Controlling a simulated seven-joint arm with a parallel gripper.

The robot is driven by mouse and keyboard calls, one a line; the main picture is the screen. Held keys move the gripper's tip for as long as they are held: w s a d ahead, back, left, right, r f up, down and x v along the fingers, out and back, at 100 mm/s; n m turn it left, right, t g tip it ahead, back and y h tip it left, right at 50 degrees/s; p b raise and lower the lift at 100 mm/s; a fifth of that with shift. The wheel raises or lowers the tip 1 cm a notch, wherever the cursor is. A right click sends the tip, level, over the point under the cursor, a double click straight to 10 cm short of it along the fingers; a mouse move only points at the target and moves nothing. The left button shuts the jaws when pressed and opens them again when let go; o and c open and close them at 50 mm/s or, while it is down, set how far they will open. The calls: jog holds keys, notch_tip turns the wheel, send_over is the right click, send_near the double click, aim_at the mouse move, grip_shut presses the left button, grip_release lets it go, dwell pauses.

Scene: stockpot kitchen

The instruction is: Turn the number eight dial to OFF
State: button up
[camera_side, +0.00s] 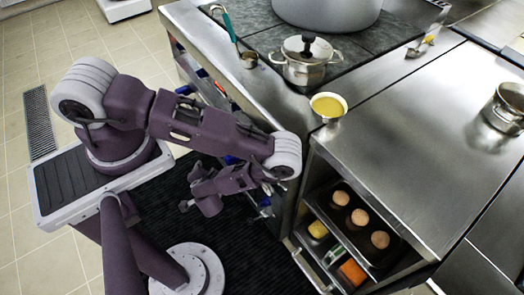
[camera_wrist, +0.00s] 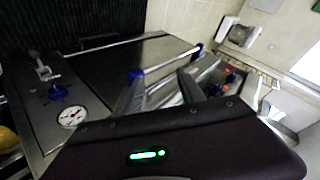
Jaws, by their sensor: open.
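My gripper (camera_wrist: 160,77) is open, with two grey fingers apart and nothing between them in the wrist view. In the side view my gripper (camera_side: 190,204) is low in front of the cooker's front face, mostly hidden by my own arm. A blue knob (camera_wrist: 57,92) stands on a metal panel at the left of the wrist view, apart from the fingers. Small blue parts (camera_side: 265,202) show on the cooker front in the side view, partly behind my arm. No number or OFF mark is readable, so I cannot tell which is the number eight dial.
A white gauge (camera_wrist: 72,116) sits near the knob. A bar handle (camera_wrist: 168,62) with blue ends crosses the metal front. A small lidded pot (camera_side: 305,72), a ladle (camera_side: 235,40) and a yellow-filled bowl (camera_side: 328,107) stand on top. An open shelf (camera_side: 345,232) holds food trays.

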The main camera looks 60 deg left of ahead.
jog(key=w+d+r+m+t+h, duration=0.25)
jog(key=w+d+m+t, duration=0.2)
jog(key=w, duration=0.25)
jog(key=w+d+r+m+t+h, duration=0.2)
jog(key=w+d+r+m+t, duration=0.2)
jog(key=w+d+t, duration=0.2)
jog(key=x, duration=0.6)
jog(key=shift+w+a+r, duration=0.1)
jog(key=shift+w+a, duration=0.1)
jog(key=shift+a, duration=0.05)
jog(key=shift+c, duration=0.5)
jog(key=shift+n, duration=0.25)
grip_shut()
jog(key=shift+h, duration=0.25)
